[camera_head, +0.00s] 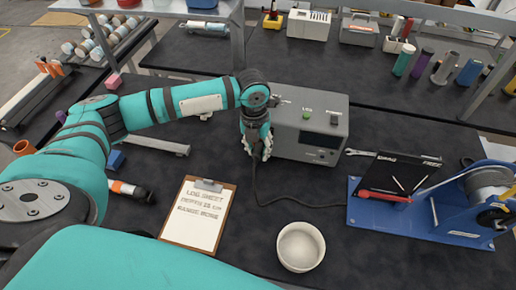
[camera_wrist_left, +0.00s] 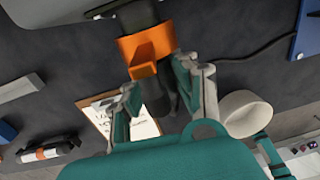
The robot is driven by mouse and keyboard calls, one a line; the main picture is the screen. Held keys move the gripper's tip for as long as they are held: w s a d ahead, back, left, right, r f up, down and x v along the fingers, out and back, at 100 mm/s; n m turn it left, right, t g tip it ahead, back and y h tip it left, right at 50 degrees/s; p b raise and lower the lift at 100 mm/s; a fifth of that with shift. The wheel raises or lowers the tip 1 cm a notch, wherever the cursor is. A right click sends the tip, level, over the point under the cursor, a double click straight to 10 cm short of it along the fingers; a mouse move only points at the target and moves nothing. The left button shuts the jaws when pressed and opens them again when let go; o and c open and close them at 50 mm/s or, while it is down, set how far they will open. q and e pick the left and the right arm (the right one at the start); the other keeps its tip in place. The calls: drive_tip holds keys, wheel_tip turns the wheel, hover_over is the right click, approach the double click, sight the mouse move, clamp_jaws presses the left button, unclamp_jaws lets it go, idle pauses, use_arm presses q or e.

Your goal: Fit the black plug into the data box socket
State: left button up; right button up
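The grey data box (camera_head: 310,128) stands on the dark bench in the head view, with a black panel on its front. My left gripper (camera_head: 257,148) is at its left end. In the left wrist view, the fingers of my left gripper (camera_wrist_left: 160,72) close from both sides on the black plug (camera_wrist_left: 155,98), which has an orange collar (camera_wrist_left: 148,48). The plug's far end points towards the box; the socket is hidden, so I cannot tell whether the plug is in it. A black cable (camera_head: 300,204) runs along the bench below the gripper. My right gripper is out of view.
A clipboard (camera_head: 198,215) lies left of a white bowl (camera_head: 300,246) in front of the box. A blue-based stand (camera_head: 425,215) with a black panel and a red tool is on the right. A grey bar (camera_head: 160,146) lies on the left. Shelving crosses the back.

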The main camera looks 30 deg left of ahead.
sight(255, 149)
use_arm(q)
drive_tip(key=o, duration=0.4)
drive_tip(key=shift+o, duration=0.2)
wheel_tip(255, 149, up, 12)
drive_tip(key=shift+a, duration=0.4)
drive_tip(key=shift+s+f, duration=0.1)
drive_tip(key=shift+s, duration=0.05)
